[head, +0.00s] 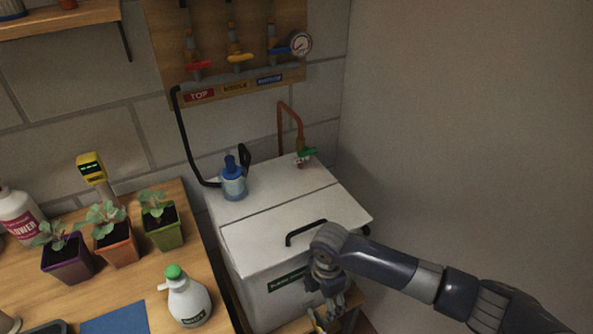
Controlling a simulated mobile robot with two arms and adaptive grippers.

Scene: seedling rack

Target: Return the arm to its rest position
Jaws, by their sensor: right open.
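My right arm comes in from the lower right. My right gripper (332,318) points down in front of the white lidded tank (330,206), at the bottom edge of the head view. It is open, and I see nothing held in it. Its fingertips are partly cut off or dark, so I cannot tell whether they touch anything. My left gripper is not in view.
A wooden bench (190,255) at left holds several potted seedlings (164,226), a white spray bottle (185,298) and a blue mat (116,320). A blue-topped pump (233,180) stands on the tank. A valve board (240,88) hangs above. The right wall (460,120) is bare.

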